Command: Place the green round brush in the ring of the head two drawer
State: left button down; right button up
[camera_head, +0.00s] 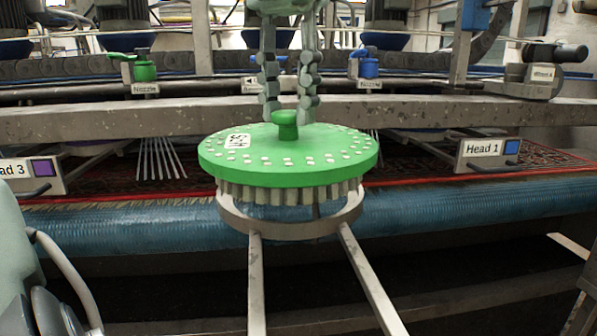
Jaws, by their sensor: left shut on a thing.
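The green round brush (330,155) is a wide disc with white dots, a label and a knob (286,130) on top. It is level in the middle of the view. My left gripper (288,112) comes down from above and is shut on the knob. The metal ring (292,231) of the pulled-out drawer is right under the brush. The grey bristles (290,193) reach down to the ring's opening; the ring's front rim shows below them. I cannot tell whether the brush rests on the ring. My right gripper is not in view.
Two metal rails (370,280) run from the ring toward me. The drawer labelled Head 3 (30,178) is at left, Head 1 (487,155) at right. A grey beam (120,117) crosses behind the brush. A blue roller (450,212) and red rug (540,170) lie behind the ring.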

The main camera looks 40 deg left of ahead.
pick_arm(q)
jog(key=w+a+f, duration=0.3)
jog(key=w+a, duration=0.1)
jog(key=w+a+f+p, duration=0.1)
jog(key=w+a+f, duration=0.1)
jog(key=w, duration=0.1)
jog(key=shift+a+f, duration=0.35)
notch_tip(320, 180, down, 4)
jog(key=shift+f, duration=0.1)
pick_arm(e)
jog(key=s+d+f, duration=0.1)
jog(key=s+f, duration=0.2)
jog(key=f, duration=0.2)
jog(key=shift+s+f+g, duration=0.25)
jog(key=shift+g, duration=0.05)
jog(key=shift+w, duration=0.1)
pick_arm(q)
jog(key=c, duration=1.3)
grip_release()
jog(key=shift+f, duration=0.1)
jog(key=shift+c, duration=0.2)
jog(key=o, duration=0.3)
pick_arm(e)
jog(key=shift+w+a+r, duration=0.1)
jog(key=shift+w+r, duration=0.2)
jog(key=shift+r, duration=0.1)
